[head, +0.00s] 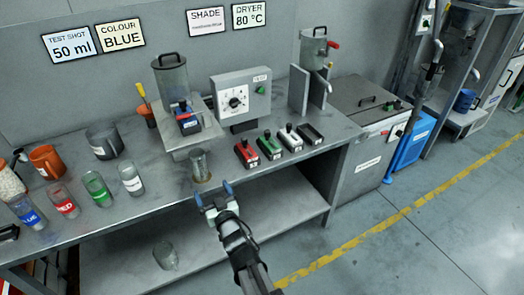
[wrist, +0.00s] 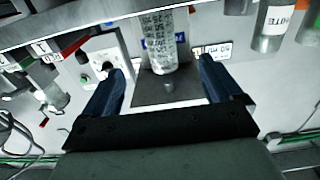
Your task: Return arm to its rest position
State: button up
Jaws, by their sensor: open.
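My gripper (head: 213,193) is open and empty in front of the bench's front edge, with its two blue fingers spread. In the wrist view the gripper (wrist: 162,68) shows both fingers apart with nothing clasped. A clear graduated cylinder (head: 200,165) stands upright on the bench near its front edge, just beyond the fingertips. In the wrist view the cylinder (wrist: 163,40), with printed marks, appears between the fingers, upside down in the picture and beyond the tips. My arm reaches in from the bottom of the head view.
The bench (head: 300,160) carries a hopper device (head: 172,85) with a blue block, a dial box (head: 240,97) and several coloured blocks right of the cylinder. Labelled jars stand left. A clear beaker (head: 165,256) is on the lower shelf. Open floor (head: 420,230) lies to the right.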

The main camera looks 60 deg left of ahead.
jog(key=w+d+f+m+t+h, duration=0.1)
jog(key=w+d+f+h, duration=0.1)
jog(key=d+f+h, duration=0.65)
jog(key=w+d+f+t+h, duration=0.1)
jog(key=w+d+f+h, duration=0.35)
jog(key=d+f, duration=0.75)
jog(key=w+d+f+m+g+h, duration=0.1)
jog(key=w+d+f+m+h, duration=0.2)
jog(key=d, duration=0.4)
jog(key=w+d+f+g+h, duration=0.1)
jog(key=w+d+f+h, duration=0.15)
jog(key=d+f, duration=0.4)
jog(key=w+d+f+m+g+h, duration=0.1)
jog(key=w+d+f+m+h, duration=0.2)
jog(key=d, duration=0.6)
jog(key=d+f+m+g+y, duration=0.1)
jog(key=d+f+m+g, duration=0.1)
jog(key=d, duration=1)
jog(key=d+f+m+g+y, duration=0.1)
jog(key=d+f+m, duration=0.3)
jog(key=d, duration=0.8)
jog(key=d+f+m+g+y, duration=0.1)
jog(key=d+m, duration=0.4)
jog(key=d, duration=0.6)
notch_tip(320, 180, down, 2)
jog(key=shift+d+f+g, duration=0.1)
jog(key=shift+d+g, duration=0.3)
jog(key=shift+g, duration=0.5)
